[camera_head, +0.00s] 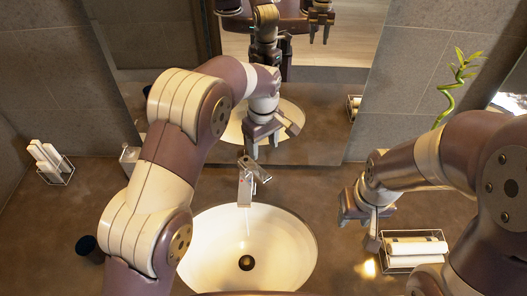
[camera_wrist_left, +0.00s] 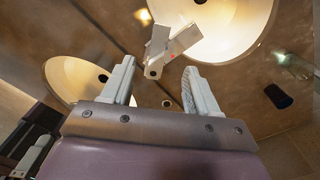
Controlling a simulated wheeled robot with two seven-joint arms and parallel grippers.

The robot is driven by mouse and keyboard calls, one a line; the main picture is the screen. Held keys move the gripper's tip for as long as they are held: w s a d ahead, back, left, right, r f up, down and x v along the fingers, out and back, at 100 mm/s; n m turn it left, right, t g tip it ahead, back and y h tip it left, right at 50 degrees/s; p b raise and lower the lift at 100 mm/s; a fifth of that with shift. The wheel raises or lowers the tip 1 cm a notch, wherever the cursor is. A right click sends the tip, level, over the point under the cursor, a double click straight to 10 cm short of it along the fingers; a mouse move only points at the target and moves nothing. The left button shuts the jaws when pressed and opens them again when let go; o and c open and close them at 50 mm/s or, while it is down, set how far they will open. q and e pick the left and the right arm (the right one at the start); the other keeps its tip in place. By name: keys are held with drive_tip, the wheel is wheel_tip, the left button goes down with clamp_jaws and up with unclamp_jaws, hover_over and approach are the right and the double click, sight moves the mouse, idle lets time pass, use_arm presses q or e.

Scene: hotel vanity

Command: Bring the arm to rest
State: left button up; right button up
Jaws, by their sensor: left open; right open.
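My left gripper (camera_head: 265,146) is open and empty, held above the counter at the mirror side of the faucet (camera_head: 246,184). In the left wrist view, its two fingers (camera_wrist_left: 160,88) stand apart with nothing between them, and the faucet (camera_wrist_left: 170,47) shows beyond them. My right gripper (camera_head: 360,228) is open over the counter to the right of the basin, just left of a wire tray (camera_head: 416,269). No object shows in its jaws. Whether its fingers touch anything is unclear.
The white basin (camera_head: 285,262) lies in the brown counter (camera_head: 335,180). A mirror (camera_head: 335,75) stands behind. A wire basket (camera_head: 57,177) with white rolls and a dark cup (camera_head: 88,247) are at left. White rolls (camera_head: 417,248) lie in the right tray. A green plant (camera_head: 447,100) is behind.

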use_arm(q)
drive_tip(key=shift+r, duration=0.6)
use_arm(e)
drive_tip(key=shift+r, duration=0.55)
use_arm(q)
drive_tip(key=s+a+f+m+b, duration=0.4)
drive_tip(key=s+a, duration=0.4)
drive_tip(key=s, duration=0.3)
drive_tip(key=s+a+f+m+t+b, duration=0.1)
drive_tip(key=s+a+f+m+b, duration=0.3)
drive_tip(key=s+a+f+b, duration=0.3)
drive_tip(key=shift+s+a+b, duration=0.95)
drive_tip(key=shift+s+b, duration=0.25)
drive_tip(key=shift+s, duration=1)
use_arm(e)
wheel_tip(320, 180, down, 14)
drive_tip(key=shift+r, duration=0.25)
